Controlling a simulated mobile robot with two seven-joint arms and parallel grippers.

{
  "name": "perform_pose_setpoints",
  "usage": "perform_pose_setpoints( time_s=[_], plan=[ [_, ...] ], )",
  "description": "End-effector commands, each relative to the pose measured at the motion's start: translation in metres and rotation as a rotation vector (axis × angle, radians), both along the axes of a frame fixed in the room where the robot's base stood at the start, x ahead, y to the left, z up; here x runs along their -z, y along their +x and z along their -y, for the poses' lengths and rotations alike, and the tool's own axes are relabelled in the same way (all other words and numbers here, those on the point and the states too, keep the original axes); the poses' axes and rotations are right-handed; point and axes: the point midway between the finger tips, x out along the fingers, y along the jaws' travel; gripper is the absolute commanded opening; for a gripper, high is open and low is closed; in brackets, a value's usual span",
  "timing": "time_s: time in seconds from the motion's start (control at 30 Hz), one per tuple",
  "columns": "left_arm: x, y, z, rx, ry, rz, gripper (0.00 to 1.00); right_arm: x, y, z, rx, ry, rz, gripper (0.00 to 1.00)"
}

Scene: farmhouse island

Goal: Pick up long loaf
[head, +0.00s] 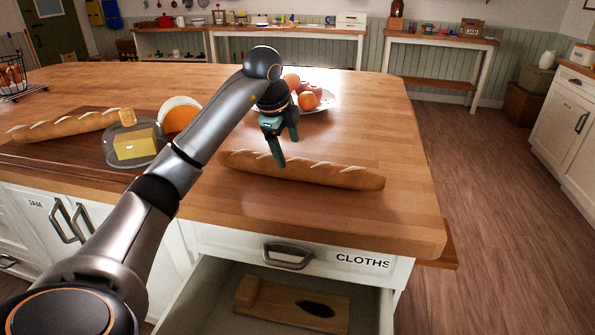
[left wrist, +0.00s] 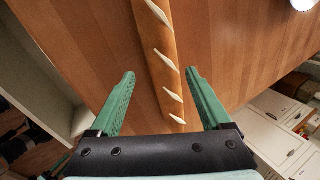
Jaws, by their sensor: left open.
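The long loaf (head: 330,177), brown with pale slashes, lies on the wooden island top near its front right part. My left gripper (head: 284,150) is over the loaf's left half, pointing down. In the left wrist view the loaf (left wrist: 161,50) runs lengthwise between the open green fingers (left wrist: 160,74), with a visible gap on each side. The fingers hold nothing. How far the tips are above the counter is hard to tell.
Another loaf (head: 65,126) lies on a dark board at left, near yellow cheese on a glass dish (head: 148,160). A plate of fruit (head: 320,103) stands behind my gripper. Below the counter, the CLOTHS drawer (head: 345,257) is open with a wooden item (head: 290,305) inside.

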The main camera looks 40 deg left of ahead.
Motion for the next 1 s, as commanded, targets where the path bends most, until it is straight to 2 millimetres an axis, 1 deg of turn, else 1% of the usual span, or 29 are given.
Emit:
perform_pose_setpoints(
  time_s=[0.03,0.1,0.27,0.37,0.5,0.6,0.7,0.87,0.9,1.0],
  plan=[
    [0.009,0.003,0.000,0.001,-0.003,-0.002,0.81,0.001,0.000,-0.001,-0.002,0.001,-0.001,0.52],
    [0.016,0.007,-0.001,0.002,-0.002,-0.001,0.81,0.001,-0.001,-0.001,-0.002,0.002,-0.002,0.52],
    [0.026,0.011,-0.002,0.004,-0.002,0.000,0.81,0.001,0.000,-0.001,-0.002,0.002,-0.002,0.52],
    [0.037,0.016,-0.004,0.003,-0.004,-0.002,0.81,0.001,0.000,-0.001,-0.002,0.002,-0.002,0.52],
    [0.057,0.026,-0.006,0.003,-0.003,-0.001,0.81,0.001,0.000,-0.001,-0.002,0.001,-0.001,0.52],
    [0.066,0.030,-0.008,0.003,-0.002,0.000,0.81,0.001,0.000,-0.001,-0.002,0.001,-0.001,0.52],
    [0.070,0.032,-0.008,0.003,-0.002,0.002,0.81,0.001,0.000,-0.001,-0.002,0.001,-0.001,0.52],
    [0.070,0.032,-0.008,0.004,-0.001,0.001,0.81,0.001,0.001,-0.001,0.000,0.001,0.000,0.52],
    [0.070,0.032,-0.008,0.004,-0.001,0.001,0.80,0.001,0.001,0.000,0.001,0.001,0.001,0.52],
    [0.070,0.031,-0.008,0.004,-0.001,0.001,0.69,0.001,0.001,0.000,0.001,0.001,0.001,0.52]
  ],
)
